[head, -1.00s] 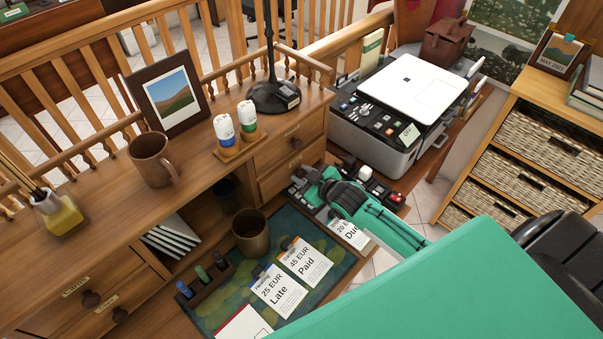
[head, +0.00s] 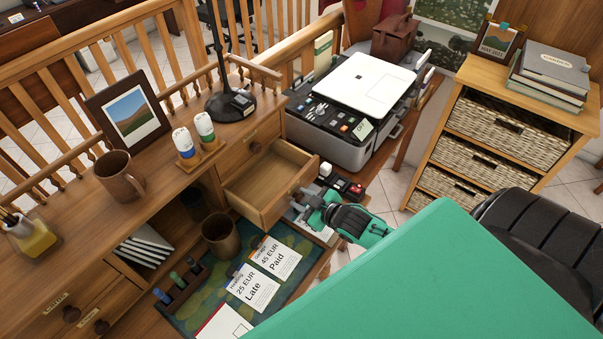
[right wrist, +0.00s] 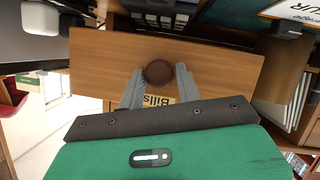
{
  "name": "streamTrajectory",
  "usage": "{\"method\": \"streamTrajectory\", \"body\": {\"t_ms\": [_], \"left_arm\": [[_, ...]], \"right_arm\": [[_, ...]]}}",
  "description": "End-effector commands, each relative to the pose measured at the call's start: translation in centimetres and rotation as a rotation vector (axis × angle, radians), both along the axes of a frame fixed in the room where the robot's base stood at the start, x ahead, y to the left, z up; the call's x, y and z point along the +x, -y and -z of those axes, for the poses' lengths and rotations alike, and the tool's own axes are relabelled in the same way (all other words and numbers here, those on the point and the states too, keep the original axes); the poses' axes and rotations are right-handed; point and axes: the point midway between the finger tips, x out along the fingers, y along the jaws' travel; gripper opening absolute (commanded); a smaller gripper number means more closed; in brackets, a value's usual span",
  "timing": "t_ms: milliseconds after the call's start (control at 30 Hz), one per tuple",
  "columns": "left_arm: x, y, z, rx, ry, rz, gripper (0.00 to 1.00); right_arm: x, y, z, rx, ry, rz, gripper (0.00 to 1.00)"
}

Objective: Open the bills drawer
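The bills drawer (head: 268,182) is pulled well out from under the desk's upper shelf, and its inside, as far as it shows, looks empty. In the right wrist view its wooden front (right wrist: 225,75) fills the middle, with a "Bills" label (right wrist: 158,100) seen upside down and partly covered. My right gripper (head: 299,200) is at the drawer front. In the right wrist view its fingers (right wrist: 163,80) are closed around the round dark knob (right wrist: 159,73), one on each side. My left gripper is not in view.
A closed drawer (head: 262,136) is just above. A brown cup (head: 221,233) and bill cards (head: 253,287) are on the desk left of the open drawer. Stamps (head: 350,188) and a printer (head: 355,110) are to its right. A wicker-drawer cabinet (head: 493,150) stands farther right.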

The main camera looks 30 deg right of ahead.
Motion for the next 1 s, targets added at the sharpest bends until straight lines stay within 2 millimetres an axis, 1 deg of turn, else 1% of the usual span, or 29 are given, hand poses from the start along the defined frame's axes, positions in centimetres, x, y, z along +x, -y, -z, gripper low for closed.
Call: {"method": "streamTrajectory", "body": {"t_ms": [33,67,200,367,467,567,733,1000], "left_arm": [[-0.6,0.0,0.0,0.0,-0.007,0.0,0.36],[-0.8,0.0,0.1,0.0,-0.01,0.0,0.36],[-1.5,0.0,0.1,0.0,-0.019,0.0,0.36],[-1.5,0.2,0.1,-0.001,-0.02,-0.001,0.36],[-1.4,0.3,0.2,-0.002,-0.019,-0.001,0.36],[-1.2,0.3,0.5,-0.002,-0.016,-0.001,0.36],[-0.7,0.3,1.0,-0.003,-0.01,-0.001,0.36],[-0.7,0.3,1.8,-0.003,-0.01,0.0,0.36]], "right_arm": [[0.0,0.0,0.0,0.0,0.0,0.0,0.45],[0.0,0.0,0.0,0.0,0.0,0.0,0.51],[0.0,0.0,0.0,0.0,0.0,0.0,0.51],[0.0,0.0,0.0,0.0,0.001,0.0,0.51],[-0.5,0.1,-0.1,0.0,0.0,0.0,0.51],[-1.4,0.3,-0.4,0.0,-0.001,0.0,0.51],[-3.8,0.8,-1.2,-0.001,-0.001,-0.001,0.51],[-7.7,1.6,-2.8,-0.001,-0.002,-0.001,0.51]]}}
